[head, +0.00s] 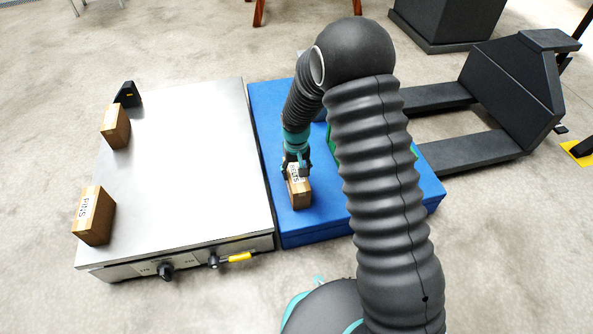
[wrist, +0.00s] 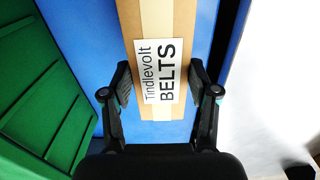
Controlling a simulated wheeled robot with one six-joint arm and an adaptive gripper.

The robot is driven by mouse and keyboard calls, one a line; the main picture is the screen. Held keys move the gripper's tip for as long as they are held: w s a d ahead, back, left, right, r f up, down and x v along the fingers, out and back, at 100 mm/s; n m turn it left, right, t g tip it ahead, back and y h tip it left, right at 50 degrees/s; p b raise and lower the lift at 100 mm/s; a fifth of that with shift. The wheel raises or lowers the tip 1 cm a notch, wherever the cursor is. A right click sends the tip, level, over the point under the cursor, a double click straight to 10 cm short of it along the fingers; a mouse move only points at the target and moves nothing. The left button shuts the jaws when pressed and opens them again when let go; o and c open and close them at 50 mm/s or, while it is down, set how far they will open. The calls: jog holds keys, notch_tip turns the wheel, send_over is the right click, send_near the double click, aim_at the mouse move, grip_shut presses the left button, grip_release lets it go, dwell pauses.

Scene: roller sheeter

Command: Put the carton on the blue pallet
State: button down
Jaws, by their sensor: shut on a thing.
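A brown carton (head: 300,192) with a white label is between the fingers of my gripper (head: 297,166). In the wrist view the carton (wrist: 160,20) has a tape strip and a label reading "Tindlevolt BELTS", and my gripper (wrist: 160,92) has one finger on each side of it. The carton is upright over the front left part of the blue pallet (head: 270,130). I cannot tell whether its underside touches the pallet. The pallet also shows as a blue surface in the wrist view (wrist: 75,35). My arm hides much of the pallet's middle.
A steel-topped machine (head: 185,165) stands left of the pallet, with two cartons (head: 94,216) (head: 116,126) on its left side. A green thing (wrist: 40,100) stands on the pallet, mostly hidden by my arm. A dark forked truck (head: 510,95) is at the right.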

jog(key=shift+c, duration=1.4)
grip_release()
notch_tip(320, 180, up, 12)
jog(key=p, duration=0.2)
jog(key=shift+r, duration=0.25)
jog(key=s+d+r+t, duration=0.1)
jog(key=s+d+r, duration=0.2)
jog(key=r, duration=0.3)
jog(key=s+d+r+m+t, duration=0.1)
jog(key=s+d+r, duration=0.25)
jog(key=r, duration=0.25)
jog(key=s+d+r+t, duration=0.1)
jog(key=s+d+r, duration=0.25)
jog(key=r, duration=0.25)
jog(key=s+d+r+m+t, duration=0.1)
jog(key=s+d+r, duration=0.2)
jog(key=s, duration=0.6)
jog(key=s+d+r+m+t, duration=0.1)
jog(key=s+d+r, duration=0.2)
jog(key=s, duration=0.6)
jog(key=shift+s+d+t, duration=0.2)
jog(key=shift+d+t, duration=0.1)
jog(key=shift+d, duration=0.8)
